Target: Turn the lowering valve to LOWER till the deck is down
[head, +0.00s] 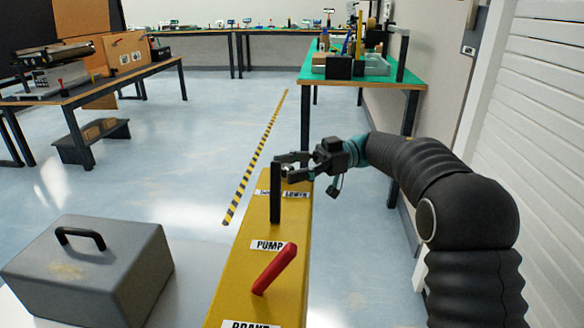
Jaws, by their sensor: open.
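The lowering valve appears to be the upright black lever (276,195) on the yellow beam (230,290) in the head view. A label reading LOWER (295,195) lies just right of it, and another label left of it is partly hidden by the lever. My gripper (285,167) reaches in from the right at the height of the lever's top, fingers pointing left. It is open, with its fingertips close to the lever; I cannot tell whether they touch it. A pale surface at the lower left, under a grey box, may be the deck; its height is unclear.
A red lever (274,269) stands nearer on the beam by the PUMP label (268,245); a BRAKE label is at the bottom edge. A grey box (90,275) with a black handle is at left. A green-topped bench (385,72) stands beyond my arm. A white slatted wall is at right.

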